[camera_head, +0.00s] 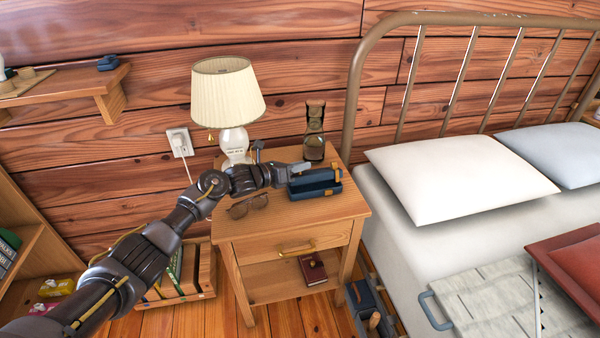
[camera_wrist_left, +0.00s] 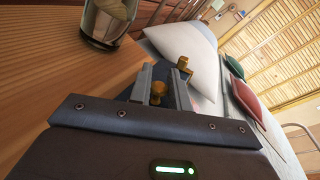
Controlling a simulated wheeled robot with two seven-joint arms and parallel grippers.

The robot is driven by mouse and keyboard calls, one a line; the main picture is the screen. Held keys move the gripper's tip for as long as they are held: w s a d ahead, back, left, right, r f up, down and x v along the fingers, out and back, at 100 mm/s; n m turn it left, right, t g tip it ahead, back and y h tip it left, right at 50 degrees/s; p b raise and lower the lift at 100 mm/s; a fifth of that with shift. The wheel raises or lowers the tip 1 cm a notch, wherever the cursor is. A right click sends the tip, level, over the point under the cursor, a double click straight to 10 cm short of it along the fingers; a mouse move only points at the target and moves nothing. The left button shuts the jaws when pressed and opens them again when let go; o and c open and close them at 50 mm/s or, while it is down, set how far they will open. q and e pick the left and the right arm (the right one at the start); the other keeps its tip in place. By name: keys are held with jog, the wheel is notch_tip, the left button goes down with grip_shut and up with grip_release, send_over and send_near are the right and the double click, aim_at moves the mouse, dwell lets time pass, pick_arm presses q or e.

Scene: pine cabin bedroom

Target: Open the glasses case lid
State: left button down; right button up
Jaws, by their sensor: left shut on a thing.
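The blue glasses case (camera_head: 316,193) sits on the wooden nightstand (camera_head: 262,228), toward its right side. Its dark inside shows from above, and its lid (camera_head: 322,174) appears raised at the back. It has gold-coloured fittings. My left gripper (camera_head: 299,169) is at the case's upper left edge, shut on the lid. In the left wrist view, the gripper's fingers (camera_wrist_left: 160,88) close around a gold knob, with another gold fitting just beyond. The fingers and wrist housing hide most of the case there. My right gripper is not in view.
The bed with a white pillow (camera_head: 460,172) is to the right. A red book (camera_head: 312,268) lies on the lower shelf.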

pick_arm(q)
jog(key=shift+w+a+n+g+b, duration=0.2)
jog(key=shift+w+n+g+b, duration=0.3)
jog(key=shift+n, duration=0.3)
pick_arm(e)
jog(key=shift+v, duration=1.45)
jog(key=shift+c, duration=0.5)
